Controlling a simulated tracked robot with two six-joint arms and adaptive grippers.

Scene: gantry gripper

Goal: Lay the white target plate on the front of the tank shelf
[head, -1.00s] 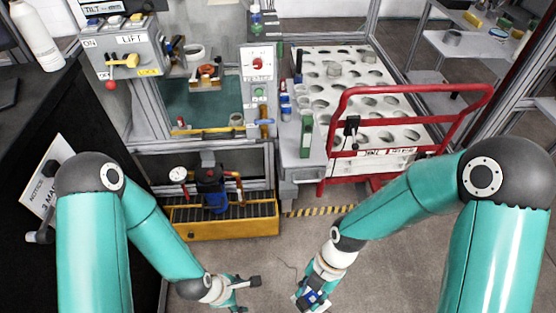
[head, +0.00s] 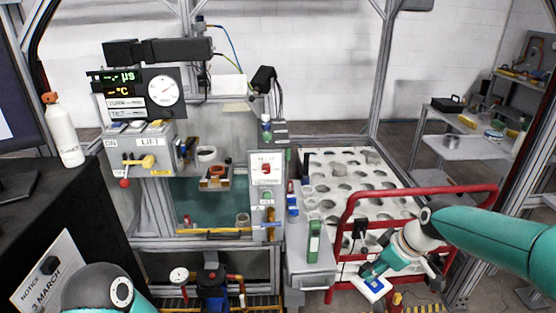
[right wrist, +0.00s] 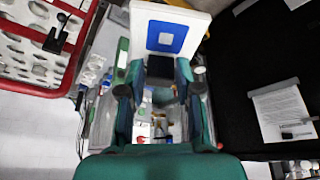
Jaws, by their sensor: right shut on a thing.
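The white target plate (head: 373,287), with a blue square on its face, is in my right gripper (head: 384,271) in front of the red cart rail. In the right wrist view the plate (right wrist: 168,36) stands out beyond the fingertips (right wrist: 162,72), which are shut on its edge. A grey shelf (head: 314,280) juts out at the right of the tank (head: 204,205), carrying a green bottle and small vials. The plate is right of this shelf and apart from it. My left gripper is out of view; only part of the left arm shows at the lower left.
A cart with a perforated white top (head: 345,180) and red rail (head: 425,193) stands right of the shelf, close to my right arm. A black bench (head: 85,215) with a white bottle (head: 63,135) is at left.

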